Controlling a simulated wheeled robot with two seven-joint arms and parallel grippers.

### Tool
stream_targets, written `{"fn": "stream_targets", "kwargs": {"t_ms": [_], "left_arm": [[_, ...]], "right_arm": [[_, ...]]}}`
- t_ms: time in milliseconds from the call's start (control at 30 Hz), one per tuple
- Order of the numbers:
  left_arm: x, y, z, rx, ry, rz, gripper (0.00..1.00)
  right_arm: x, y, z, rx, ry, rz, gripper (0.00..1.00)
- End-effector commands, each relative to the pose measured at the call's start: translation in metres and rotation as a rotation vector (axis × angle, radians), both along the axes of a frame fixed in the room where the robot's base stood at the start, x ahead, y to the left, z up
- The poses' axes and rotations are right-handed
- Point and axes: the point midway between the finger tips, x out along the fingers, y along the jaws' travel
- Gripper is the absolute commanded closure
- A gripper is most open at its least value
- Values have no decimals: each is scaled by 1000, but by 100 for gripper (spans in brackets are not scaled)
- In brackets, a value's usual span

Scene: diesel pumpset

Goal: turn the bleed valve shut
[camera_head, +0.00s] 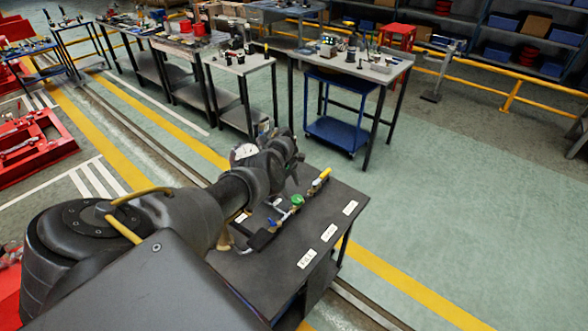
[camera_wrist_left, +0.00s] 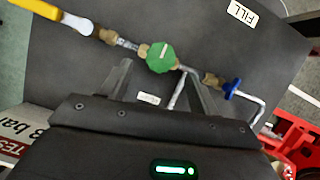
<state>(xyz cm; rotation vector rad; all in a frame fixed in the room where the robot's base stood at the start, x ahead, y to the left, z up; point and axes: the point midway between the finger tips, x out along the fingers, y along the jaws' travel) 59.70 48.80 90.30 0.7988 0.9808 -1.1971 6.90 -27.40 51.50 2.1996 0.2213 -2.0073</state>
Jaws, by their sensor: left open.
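A line of pipe fittings lies on the dark bench (camera_head: 265,262). It has a green round knob (camera_head: 297,199) with a pale mark, a blue handle (camera_head: 270,222) and a yellow handle (camera_head: 321,178). I cannot read which is the bleed valve. In the left wrist view, the green knob (camera_wrist_left: 161,58) is just beyond and between my open left gripper's fingertips (camera_wrist_left: 157,70). The blue handle (camera_wrist_left: 232,89) is right of the fingers and the yellow handle (camera_wrist_left: 35,8) is far left. Contact cannot be told. My right gripper is out of view.
White labels (camera_head: 307,258) lie along the bench's near right side; one reads FILL in the left wrist view (camera_wrist_left: 242,12). A gauge (camera_head: 246,151) is beside my left wrist. A blue cart (camera_head: 335,132) and tool tables stand behind. Floor to the right is clear.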

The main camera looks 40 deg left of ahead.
Motion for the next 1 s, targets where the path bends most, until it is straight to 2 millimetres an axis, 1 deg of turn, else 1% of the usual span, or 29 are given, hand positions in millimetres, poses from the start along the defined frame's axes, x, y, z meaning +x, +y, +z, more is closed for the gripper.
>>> {"fn": "stream_targets", "kwargs": {"t_ms": [33,200,300,400,533,1000], "left_arm": [[0,5,13,3,-2,2,38],[-2,16,41,2,-1,1,38],[-4,21,51,1,0,-1,38],[-5,23,58,1,0,-1,38],[-5,24,61,-1,-1,-1,38],[-5,24,60,-1,-1,-1,38]], "right_arm": [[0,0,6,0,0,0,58],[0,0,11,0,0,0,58],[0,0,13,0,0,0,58],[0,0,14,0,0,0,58],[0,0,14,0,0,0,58],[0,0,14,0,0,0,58]]}}
